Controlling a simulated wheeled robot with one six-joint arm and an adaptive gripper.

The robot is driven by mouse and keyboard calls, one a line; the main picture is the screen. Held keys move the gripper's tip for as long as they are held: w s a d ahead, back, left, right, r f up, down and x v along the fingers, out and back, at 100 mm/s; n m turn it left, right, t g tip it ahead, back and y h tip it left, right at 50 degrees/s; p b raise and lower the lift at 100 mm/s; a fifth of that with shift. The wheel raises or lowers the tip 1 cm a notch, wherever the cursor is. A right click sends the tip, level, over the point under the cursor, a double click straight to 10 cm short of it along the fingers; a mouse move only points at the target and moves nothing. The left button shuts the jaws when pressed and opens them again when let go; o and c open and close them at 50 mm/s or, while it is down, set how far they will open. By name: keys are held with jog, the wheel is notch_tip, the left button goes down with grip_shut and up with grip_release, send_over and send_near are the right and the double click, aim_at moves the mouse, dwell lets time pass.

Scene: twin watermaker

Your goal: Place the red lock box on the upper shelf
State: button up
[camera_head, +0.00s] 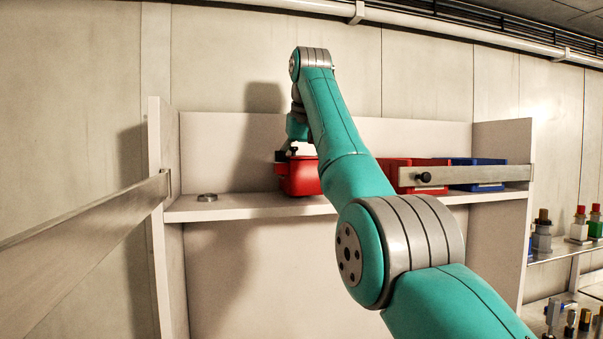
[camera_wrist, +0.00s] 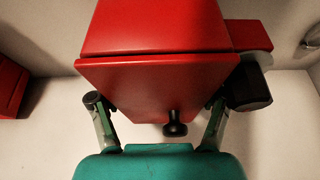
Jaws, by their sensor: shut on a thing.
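The red lock box (camera_head: 298,178) is at the upper shelf (camera_head: 240,207), left of its middle, seemingly upright. I cannot tell whether its base touches the board. In the wrist view the red lock box (camera_wrist: 155,82) fills the upper middle, with a black knob on its near face. My gripper (camera_wrist: 155,108) has one finger on each side of it and is shut on it. In the head view my gripper (camera_head: 291,152) is at the box's top left, and my arm hides the box's right part.
Red bins (camera_head: 424,172) and a blue bin (camera_head: 486,172) stand on the right of the shelf, behind a metal bar (camera_head: 470,176) with a black knob. A small grey disc (camera_head: 207,197) lies on the left, with bare board around it. Another metal bar (camera_head: 90,250) extends at left.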

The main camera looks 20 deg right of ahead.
jog(key=shift+f, duration=0.45)
jog(key=o, duration=1.7)
jog(key=v, duration=1.2)
jog(key=shift+s+f, duration=0.1)
jog(key=shift+s, duration=0.05)
